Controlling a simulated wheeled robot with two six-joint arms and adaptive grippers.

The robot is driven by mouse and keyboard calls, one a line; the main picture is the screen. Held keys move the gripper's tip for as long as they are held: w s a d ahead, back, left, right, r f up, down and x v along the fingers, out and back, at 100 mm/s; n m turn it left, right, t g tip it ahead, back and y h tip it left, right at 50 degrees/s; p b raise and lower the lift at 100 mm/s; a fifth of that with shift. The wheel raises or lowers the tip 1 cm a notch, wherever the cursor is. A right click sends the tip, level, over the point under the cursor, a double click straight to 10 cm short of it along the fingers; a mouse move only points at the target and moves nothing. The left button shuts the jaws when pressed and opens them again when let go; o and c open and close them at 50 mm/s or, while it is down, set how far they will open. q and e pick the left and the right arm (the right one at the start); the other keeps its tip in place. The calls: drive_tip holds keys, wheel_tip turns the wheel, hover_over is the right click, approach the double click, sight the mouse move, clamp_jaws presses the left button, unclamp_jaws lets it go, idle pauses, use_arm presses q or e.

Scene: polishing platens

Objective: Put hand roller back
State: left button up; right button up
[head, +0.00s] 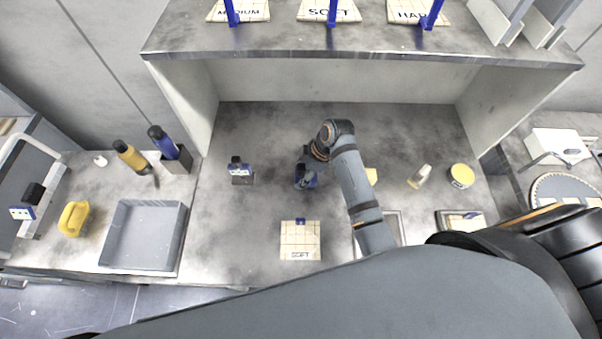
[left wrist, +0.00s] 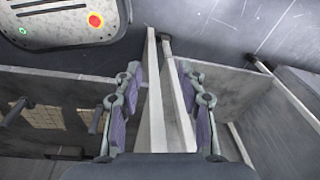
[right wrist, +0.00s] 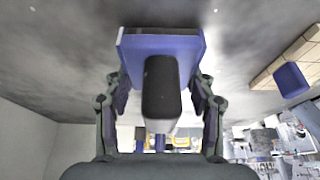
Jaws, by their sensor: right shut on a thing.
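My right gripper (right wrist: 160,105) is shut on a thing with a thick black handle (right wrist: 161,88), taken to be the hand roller. A wide blue block (right wrist: 160,46) lies at the handle's far end; I cannot tell whether it is part of the tool or a stand under it. In the head view my right gripper (head: 306,172) is low over the middle of the bench, with blue (head: 304,183) showing under it; the fingers partly hide the rest. My left gripper (left wrist: 160,110) is open and empty in the left wrist view, with pale slats beyond its fingers.
A SOFT pad (head: 300,243) lies in front of the right gripper. A dark labelled device (head: 241,171) stands to its left. A grey tray (head: 145,206), bottles and a yellow item (head: 73,218) are farther left. A yellow-lidded jar (head: 461,176) stands right. A shelf (head: 350,55) overhangs the back.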

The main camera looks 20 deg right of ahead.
drive_tip(key=shift+s+r, duration=0.1)
drive_tip(key=shift+s, duration=0.05)
drive_tip(key=shift+s+d+f, duration=0.1)
drive_tip(key=shift+d+f, duration=0.1)
drive_tip(key=shift+f, duration=0.15)
drive_tip(key=shift+s+a+f, duration=0.1)
drive_tip(key=shift+s+f, duration=0.05)
drive_tip(key=shift+f, duration=0.05)
drive_tip(key=shift+c, duration=0.6)
drive_tip(key=o, duration=1)
drive_tip(key=shift+f, duration=0.1)
drive_tip(key=o, duration=0.4)
drive_tip(key=shift+f, duration=0.1)
drive_tip(key=shift+o, duration=0.2)
drive_tip(key=shift+w, duration=0.2)
drive_tip(key=shift+r, duration=0.25)
use_arm(q)
drive_tip(key=shift+s+f+b, duration=0.75)
drive_tip(key=shift+s, duration=0.25)
use_arm(e)
drive_tip(key=v, duration=1.3)
drive_tip(key=shift+a, duration=0.2)
